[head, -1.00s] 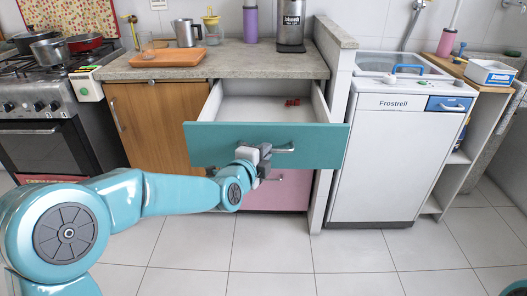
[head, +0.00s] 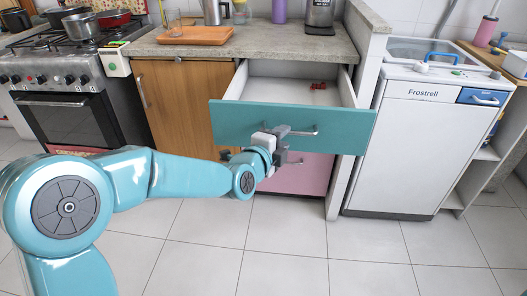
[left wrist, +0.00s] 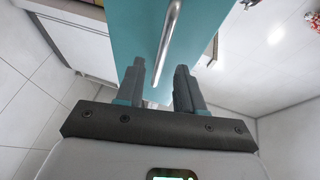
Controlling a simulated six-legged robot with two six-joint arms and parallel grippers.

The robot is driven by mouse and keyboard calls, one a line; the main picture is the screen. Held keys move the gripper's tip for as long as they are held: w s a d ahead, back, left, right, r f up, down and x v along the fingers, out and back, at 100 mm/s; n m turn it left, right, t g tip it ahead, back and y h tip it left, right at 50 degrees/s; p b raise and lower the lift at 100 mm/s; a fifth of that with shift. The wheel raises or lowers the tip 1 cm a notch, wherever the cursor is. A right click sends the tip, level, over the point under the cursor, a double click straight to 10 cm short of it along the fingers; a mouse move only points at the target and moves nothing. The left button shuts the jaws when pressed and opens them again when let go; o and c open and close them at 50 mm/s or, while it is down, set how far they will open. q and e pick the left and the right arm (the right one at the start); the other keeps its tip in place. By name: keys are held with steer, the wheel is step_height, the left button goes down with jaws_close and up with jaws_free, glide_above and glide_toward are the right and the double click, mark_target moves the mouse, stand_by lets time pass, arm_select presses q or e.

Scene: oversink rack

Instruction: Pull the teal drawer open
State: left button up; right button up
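The teal drawer (head: 235,124) stands pulled well out of the cabinet, its open inside showing behind the front. Its metal bar handle (head: 306,133) is on the front face. My left gripper (head: 284,137) is at the left end of this handle, in front of the drawer. In the left wrist view the two fingers (left wrist: 160,72) are apart, with the end of the handle (left wrist: 170,32) showing between them and the teal front (left wrist: 205,25) beyond. Whether a finger touches the handle I cannot tell. My right gripper is not in view.
A small red item (head: 318,86) lies inside the drawer. A pink drawer (head: 305,177) is below, a wooden cabinet door (head: 180,105) left, and a white Frostrell appliance (head: 410,150) right. The tiled floor (head: 290,260) in front is clear.

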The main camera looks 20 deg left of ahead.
arm_select(q)
steer(key=p+v, duration=0.1)
steer(key=v, duration=1.2)
steer(key=shift+w, duration=0.1)
